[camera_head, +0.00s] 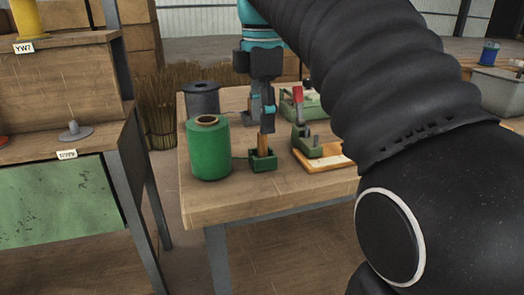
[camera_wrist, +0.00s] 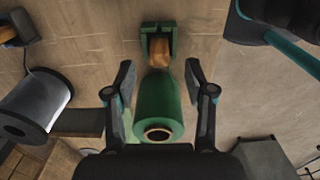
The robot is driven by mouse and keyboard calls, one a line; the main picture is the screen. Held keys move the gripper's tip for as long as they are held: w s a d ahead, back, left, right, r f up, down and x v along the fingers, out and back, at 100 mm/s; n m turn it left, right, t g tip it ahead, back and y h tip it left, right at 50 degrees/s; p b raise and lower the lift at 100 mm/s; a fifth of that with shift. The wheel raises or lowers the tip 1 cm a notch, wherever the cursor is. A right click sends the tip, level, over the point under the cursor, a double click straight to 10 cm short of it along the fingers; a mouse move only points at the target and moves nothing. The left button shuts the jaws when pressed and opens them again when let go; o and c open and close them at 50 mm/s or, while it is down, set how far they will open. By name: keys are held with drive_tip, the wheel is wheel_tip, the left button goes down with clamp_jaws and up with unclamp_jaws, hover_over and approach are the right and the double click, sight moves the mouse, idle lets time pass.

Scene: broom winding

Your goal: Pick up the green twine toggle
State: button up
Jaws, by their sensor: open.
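The twine toggle (camera_head: 263,143) is a short brown wooden peg standing in a small green holder (camera_head: 263,163) on the bench. A thin green strand runs from it towards a big green twine spool (camera_head: 210,152) on its left. In the wrist view, the toggle (camera_wrist: 163,72) and green holder (camera_wrist: 158,29) lie ahead, on the line between the spread fingers (camera_wrist: 160,80). The spool (camera_wrist: 158,108) shows nearer the bottom there. I cannot tell whether the fingertips reach down beside the toggle.
A dark grey spool (camera_head: 202,98) stands behind the green one. A green clamp with a red handle (camera_head: 303,120) sits on a wooden board (camera_head: 325,160) to the right of the holder. The bench front (camera_head: 255,198) is clear. A shelf unit (camera_head: 60,150) stands at left.

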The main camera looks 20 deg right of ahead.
sight(262, 136)
wheel_tip(262, 136, down, 4)
drive_tip(key=shift+f+b, duration=0.25)
drive_tip(key=shift+b, duration=0.3)
drive_tip(key=c, duration=1)
